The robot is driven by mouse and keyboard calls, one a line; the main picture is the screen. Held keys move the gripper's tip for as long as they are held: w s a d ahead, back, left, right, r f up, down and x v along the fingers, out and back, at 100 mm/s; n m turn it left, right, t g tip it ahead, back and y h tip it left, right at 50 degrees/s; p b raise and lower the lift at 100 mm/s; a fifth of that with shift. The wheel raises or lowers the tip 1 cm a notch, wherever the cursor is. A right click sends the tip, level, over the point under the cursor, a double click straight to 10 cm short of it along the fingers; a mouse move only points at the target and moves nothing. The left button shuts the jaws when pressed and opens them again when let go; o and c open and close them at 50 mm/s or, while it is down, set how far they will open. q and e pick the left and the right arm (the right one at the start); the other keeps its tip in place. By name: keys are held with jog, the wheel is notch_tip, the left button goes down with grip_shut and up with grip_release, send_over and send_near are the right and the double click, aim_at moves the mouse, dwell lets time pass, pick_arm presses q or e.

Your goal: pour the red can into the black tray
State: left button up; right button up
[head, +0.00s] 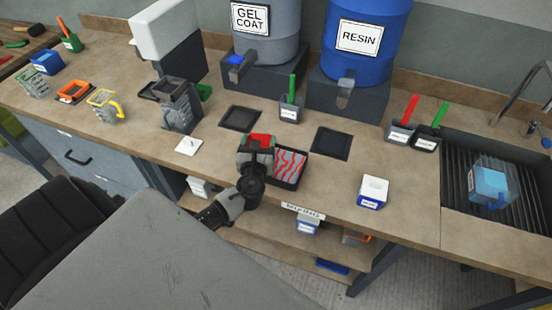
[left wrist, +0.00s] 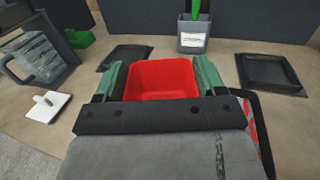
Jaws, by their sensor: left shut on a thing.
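My left gripper (head: 256,146) is shut on the red can (head: 262,140), just left of the black tray (head: 303,172) and above the bench. In the left wrist view the can (left wrist: 160,80) sits between the gripper's two green-padded fingers. Its open mouth shows a plain red inside with no contents that I can make out. The black tray holds something red with pale wavy streaks. The gripper hides its left part in the head view, and only its edge (left wrist: 260,125) shows at the right in the left wrist view. My right gripper is out of view.
Dark square pads (head: 240,118) lie behind the tray. A grey cup with a green handle (head: 291,108) stands behind. A white-topped blue-based box (head: 373,191) is to the right, with free bench between. A white square with a knob (head: 188,146) lies to the left.

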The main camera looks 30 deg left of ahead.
pick_arm(q)
notch_tip(320, 180, up, 4)
jog(key=p, duration=0.4)
jog(key=shift+r, duration=0.1)
dwell(0.7)
